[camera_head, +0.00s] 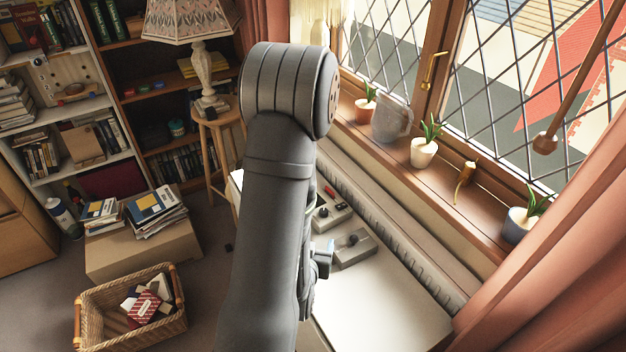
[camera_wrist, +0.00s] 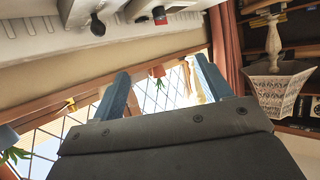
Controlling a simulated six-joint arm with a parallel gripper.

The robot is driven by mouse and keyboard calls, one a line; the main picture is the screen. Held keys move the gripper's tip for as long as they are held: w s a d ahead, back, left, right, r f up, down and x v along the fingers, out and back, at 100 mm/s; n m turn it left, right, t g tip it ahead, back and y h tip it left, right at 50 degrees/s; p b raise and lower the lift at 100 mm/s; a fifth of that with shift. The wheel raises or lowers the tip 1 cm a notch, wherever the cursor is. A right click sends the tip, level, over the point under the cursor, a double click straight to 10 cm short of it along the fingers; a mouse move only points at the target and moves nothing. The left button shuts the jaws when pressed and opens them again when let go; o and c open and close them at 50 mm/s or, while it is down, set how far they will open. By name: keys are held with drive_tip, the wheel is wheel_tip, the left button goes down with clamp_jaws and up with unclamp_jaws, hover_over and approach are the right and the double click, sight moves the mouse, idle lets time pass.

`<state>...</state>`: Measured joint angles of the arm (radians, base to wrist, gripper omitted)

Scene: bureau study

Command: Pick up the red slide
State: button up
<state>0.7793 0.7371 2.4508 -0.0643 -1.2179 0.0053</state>
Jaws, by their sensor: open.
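A small red piece (camera_head: 329,191), which looks like the red slide, lies on or by a grey device on the pale desk (camera_head: 385,300) below the window, just right of my arm. In the wrist view a red piece (camera_wrist: 159,15) shows at the top edge, partly cut off, beside dark knobs. My gripper (camera_wrist: 165,82) has its two blue fingers wide apart with nothing between them. It is apart from the red piece. In the head view my arm hides most of the gripper; only a blue part shows at its right side.
Grey devices with dark knobs (camera_head: 352,248) stand on the desk. The window sill (camera_head: 385,152) above holds potted plants and a jug (camera_head: 391,118). A lamp (camera_head: 200,60) on a stool stands behind my arm. The desk's near right part is clear.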

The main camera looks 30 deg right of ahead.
drive_tip(key=w+d+f+m+g+y, duration=0.1)
drive_tip(key=w+d+f+y, duration=0.1)
drive_tip(key=w, duration=0.3)
drive_tip(key=w+d+f+m+g+y, duration=0.1)
drive_tip(key=w+d+f, duration=0.2)
drive_tip(key=w, duration=0.3)
drive_tip(key=m+g+y, duration=0.1)
drive_tip(key=m+g, duration=0.6)
drive_tip(key=g, duration=0.1)
approach(330, 190)
drive_tip(key=x, duration=0.3)
drive_tip(key=shift+a+f, duration=0.15)
drive_tip(key=shift+a, duration=0.05)
drive_tip(key=shift+d+x, duration=0.1)
drive_tip(key=shift+x, duration=1.3)
drive_tip(key=shift+d+x, duration=0.15)
drive_tip(key=shift+x, duration=1.25)
drive_tip(key=c, duration=1)
